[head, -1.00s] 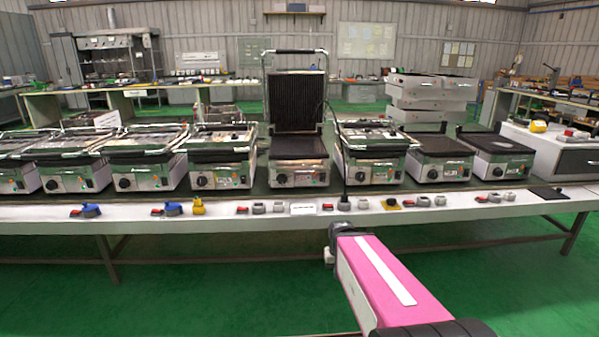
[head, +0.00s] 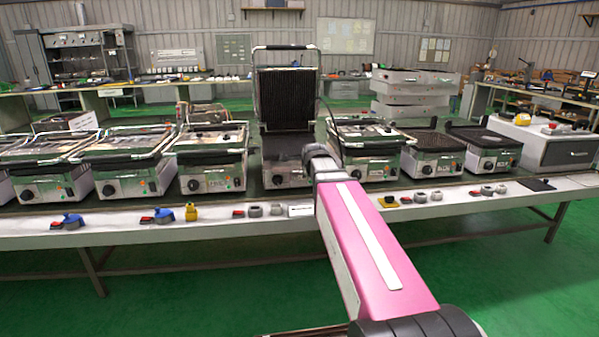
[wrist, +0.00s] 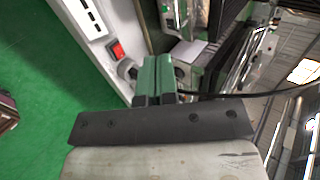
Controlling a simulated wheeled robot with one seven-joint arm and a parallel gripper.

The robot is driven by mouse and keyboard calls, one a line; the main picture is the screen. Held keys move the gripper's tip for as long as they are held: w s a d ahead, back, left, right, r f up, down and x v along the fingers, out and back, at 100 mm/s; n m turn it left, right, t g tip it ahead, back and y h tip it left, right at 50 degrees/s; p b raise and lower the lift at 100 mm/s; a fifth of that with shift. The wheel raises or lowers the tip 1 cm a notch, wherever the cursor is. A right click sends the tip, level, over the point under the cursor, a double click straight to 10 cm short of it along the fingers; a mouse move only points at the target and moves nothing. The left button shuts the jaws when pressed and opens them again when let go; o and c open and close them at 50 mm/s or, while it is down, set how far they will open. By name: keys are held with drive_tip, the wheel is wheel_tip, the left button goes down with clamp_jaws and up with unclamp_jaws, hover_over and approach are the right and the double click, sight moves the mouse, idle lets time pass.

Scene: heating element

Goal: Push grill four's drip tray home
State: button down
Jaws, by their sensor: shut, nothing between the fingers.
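A row of steel grills stands on the long bench. The grill with its ribbed lid raised (head: 286,97) is near the middle of the head view, its front partly hidden by my arm. I see no number that marks grill four, and I cannot make out its drip tray. My gripper (wrist: 157,68) shows in the wrist view as two green fingers shut together with nothing between them. It is above the bench's front strip, beside a red switch (wrist: 118,50) and a grey round fitting (wrist: 127,70). In the head view my own arm hides the fingertips.
Closed grills stand left (head: 210,165) and right (head: 368,157) of the open one. Coloured switches and plugs line the bench's front edge (head: 110,232). A black cable (wrist: 250,94) crosses the wrist view beside the fingers. The green floor (head: 180,285) before the bench is clear.

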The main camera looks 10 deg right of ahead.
approach(296, 168)
wheel_tip(296, 168, down, 5)
drive_tip(key=d, duration=0.2)
drive_tip(key=shift+w+d+f, duration=0.1)
drive_tip(key=shift+w, duration=0.4)
drive_tip(key=shift+w+d+f, duration=0.1)
drive_tip(key=shift+w+d, duration=0.05)
drive_tip(key=shift+w, duration=0.35)
drive_tip(key=w, duration=0.7)
drive_tip(key=shift+r, duration=0.1)
drive_tip(key=shift+s, duration=0.1)
